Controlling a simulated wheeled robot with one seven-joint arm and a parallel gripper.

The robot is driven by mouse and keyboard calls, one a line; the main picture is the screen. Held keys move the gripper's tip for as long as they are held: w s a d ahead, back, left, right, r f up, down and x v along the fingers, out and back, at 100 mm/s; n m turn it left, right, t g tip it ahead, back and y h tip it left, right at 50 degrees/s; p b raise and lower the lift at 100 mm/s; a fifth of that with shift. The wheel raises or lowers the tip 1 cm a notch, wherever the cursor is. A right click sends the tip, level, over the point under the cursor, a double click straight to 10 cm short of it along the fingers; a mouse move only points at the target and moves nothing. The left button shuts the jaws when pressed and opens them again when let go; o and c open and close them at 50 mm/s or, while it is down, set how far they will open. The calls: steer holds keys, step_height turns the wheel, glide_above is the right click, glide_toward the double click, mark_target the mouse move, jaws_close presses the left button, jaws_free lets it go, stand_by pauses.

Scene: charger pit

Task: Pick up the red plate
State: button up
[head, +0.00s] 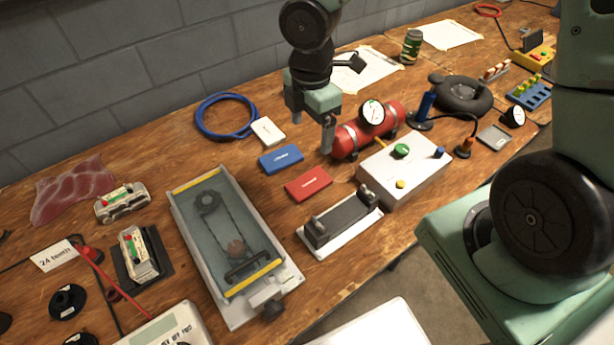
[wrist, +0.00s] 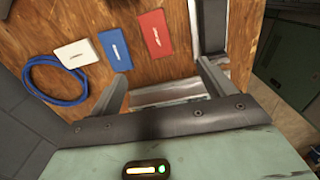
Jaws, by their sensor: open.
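The red plate (head: 308,184) lies flat on the wooden table, in line with a blue plate (head: 281,158) and a white plate (head: 268,131). In the wrist view the red plate (wrist: 156,33) is at the top, right of the blue plate (wrist: 115,49) and the white plate (wrist: 77,54). The red plate is in full view and apart from the fingers.
A red cylinder (head: 368,131) with a gauge and a white control box (head: 404,167) stand right of the plates. A black device on a white base (head: 340,218) is in front. A blue cable coil (head: 227,116) lies behind, and a grey belt tray (head: 232,245) is to the left.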

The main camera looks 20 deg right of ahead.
steer(key=b, duration=0.3)
glide_above(309, 183)
steer(key=shift+n, duration=0.3)
step_height(309, 183, down, 12)
steer(key=shift+d+f, duration=0.1)
steer(key=shift+w+f+b, duration=0.1)
steer(key=shift+f+b, duration=0.2)
steer(key=shift+f, duration=2.5)
steer(key=c, duration=1.1)
